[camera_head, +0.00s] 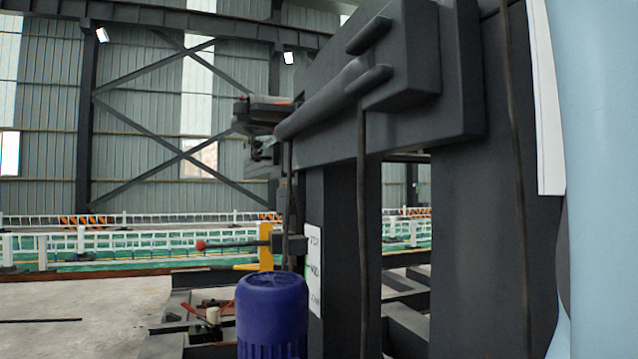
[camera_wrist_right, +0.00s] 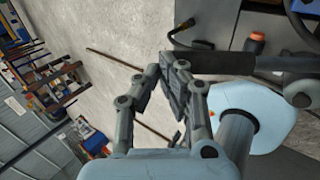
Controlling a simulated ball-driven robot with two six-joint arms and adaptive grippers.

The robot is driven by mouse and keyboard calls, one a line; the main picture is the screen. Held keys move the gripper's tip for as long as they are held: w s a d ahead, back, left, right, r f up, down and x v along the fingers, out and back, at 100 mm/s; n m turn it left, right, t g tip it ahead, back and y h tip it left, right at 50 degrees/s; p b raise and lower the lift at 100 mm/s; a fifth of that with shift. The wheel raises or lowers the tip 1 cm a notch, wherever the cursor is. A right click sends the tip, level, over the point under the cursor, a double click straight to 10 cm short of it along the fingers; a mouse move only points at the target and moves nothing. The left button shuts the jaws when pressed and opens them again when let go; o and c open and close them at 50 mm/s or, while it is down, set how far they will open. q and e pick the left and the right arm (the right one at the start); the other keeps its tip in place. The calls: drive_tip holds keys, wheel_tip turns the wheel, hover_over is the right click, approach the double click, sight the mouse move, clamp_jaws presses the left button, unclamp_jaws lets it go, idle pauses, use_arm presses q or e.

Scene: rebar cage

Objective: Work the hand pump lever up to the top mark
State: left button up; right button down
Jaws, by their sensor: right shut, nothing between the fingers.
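The hand pump lever (camera_head: 235,244) is a dark rod with a red ball knob at its left end, lying about level in the head view. Beside it a white scale plate (camera_head: 314,270) carries marks that seem to read TOP, MID and LOW. The lever appears near the height of the top mark, but the angle makes this uncertain. My right gripper (camera_wrist_right: 172,75) is shut and empty in the right wrist view. Its fingertips are near the end of a dark bar (camera_wrist_right: 215,63); I cannot tell whether they touch. My left gripper is not in view.
A blue motor-like cylinder (camera_head: 272,315) stands in front of the scale plate. A large dark machine frame (camera_head: 460,220) fills the right side. Open concrete floor (camera_head: 80,300) lies at left; a thin rod (camera_wrist_right: 112,59) lies on the floor.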

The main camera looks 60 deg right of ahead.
drive_tip(key=shift+w+a+f+b, duration=0.2)
drive_tip(key=shift+a+f+b, duration=0.1)
drive_tip(key=shift+f+b, duration=0.3)
drive_tip(key=shift+f, duration=0.1)
drive_tip(key=shift+w+a+f+b, duration=0.25)
drive_tip(key=shift+a+f+b, duration=0.05)
drive_tip(key=shift+f+b, duration=0.2)
drive_tip(key=shift+w+a+f+b, duration=0.15)
drive_tip(key=shift+a+f+b, duration=0.1)
drive_tip(key=shift+f+b, duration=0.4)
drive_tip(key=shift+w+a+f+b, duration=0.1)
drive_tip(key=shift+a+f+b, duration=0.05)
drive_tip(key=shift+f+b, duration=0.15)
drive_tip(key=shift+w+a+f+b, duration=0.1)
drive_tip(key=shift+f+b, duration=0.1)
drive_tip(key=shift+f, duration=0.15)
